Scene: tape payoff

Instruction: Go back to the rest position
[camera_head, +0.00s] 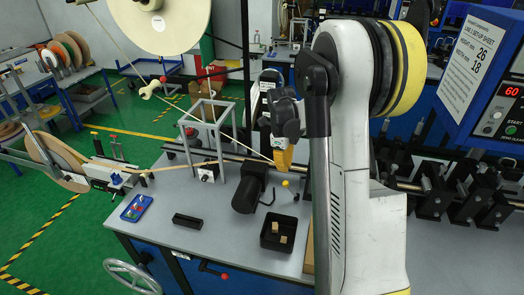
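My white arm fills the centre right of the view and rises from the bottom edge. My gripper (283,140) is the dark end at the arm's far side, above the grey worktable (222,252). A yellow-orange piece (283,156) shows right below its dark body; I cannot tell whether this is part of the gripper or something it touches. The fingers are too small and partly hidden to tell open from shut. A thin tape strand (215,125) runs from the upper left down towards the gripper area.
A large cream reel (160,20) hangs at the upper left, another reel (58,160) stands at left. On the table are a black motor-like cylinder (249,190), a black tray (279,234) with small tan blocks, a blue tray (136,208) and a black block (187,221).

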